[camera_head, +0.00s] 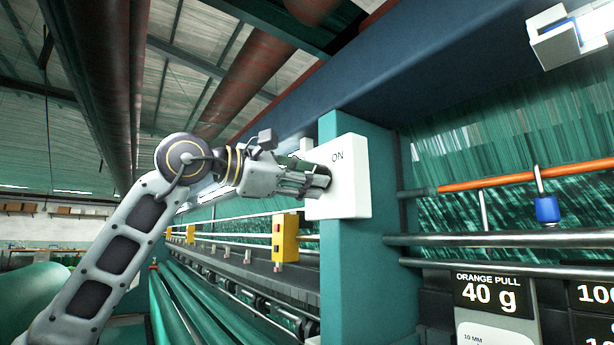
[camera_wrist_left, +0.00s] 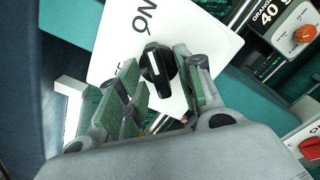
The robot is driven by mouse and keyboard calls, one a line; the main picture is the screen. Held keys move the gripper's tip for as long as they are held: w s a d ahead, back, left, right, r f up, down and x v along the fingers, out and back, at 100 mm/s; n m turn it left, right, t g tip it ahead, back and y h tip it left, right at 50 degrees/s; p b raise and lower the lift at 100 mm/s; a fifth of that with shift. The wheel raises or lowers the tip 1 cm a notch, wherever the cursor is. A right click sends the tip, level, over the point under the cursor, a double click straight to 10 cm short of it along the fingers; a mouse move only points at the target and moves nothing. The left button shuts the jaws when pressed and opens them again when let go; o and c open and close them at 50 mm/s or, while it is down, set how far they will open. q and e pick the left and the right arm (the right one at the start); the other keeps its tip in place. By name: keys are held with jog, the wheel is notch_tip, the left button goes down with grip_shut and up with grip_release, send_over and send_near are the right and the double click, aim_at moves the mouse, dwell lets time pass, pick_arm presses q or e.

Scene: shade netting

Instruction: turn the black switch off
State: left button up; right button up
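The black switch (camera_wrist_left: 158,67) is a rotary knob with a white mark, on a white box (camera_wrist_left: 200,35) lettered ON. In the head view the white box (camera_head: 350,190) is fixed to a teal post, and the knob is mostly hidden by my fingers. My left gripper (camera_head: 318,184) is at the face of the box. In the left wrist view its fingers (camera_wrist_left: 160,85) are apart, one on each side of the knob. I cannot tell if they touch it. My right gripper is out of view.
The teal post (camera_head: 365,270) stands behind the box. Metal rails (camera_head: 500,240) and an orange bar (camera_head: 515,179) run to its right. A yellow box (camera_head: 285,238) hangs on rails to the left. A label reading ORANGE PULL 40 g (camera_head: 494,293) is lower right.

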pick_arm(q)
grip_shut()
jog(key=shift+n, duration=0.6)
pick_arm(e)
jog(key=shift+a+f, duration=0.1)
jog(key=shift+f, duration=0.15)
pick_arm(q)
jog(key=n+b, duration=0.2)
jog(key=n, duration=0.3)
jog(key=n+b, duration=0.3)
jog(key=n, duration=0.3)
jog(key=n+b, duration=0.2)
jog(key=n, duration=0.3)
jog(key=shift+s+d+n, duration=0.15)
jog(key=shift+s+n, duration=0.1)
jog(key=shift+n, duration=0.15)
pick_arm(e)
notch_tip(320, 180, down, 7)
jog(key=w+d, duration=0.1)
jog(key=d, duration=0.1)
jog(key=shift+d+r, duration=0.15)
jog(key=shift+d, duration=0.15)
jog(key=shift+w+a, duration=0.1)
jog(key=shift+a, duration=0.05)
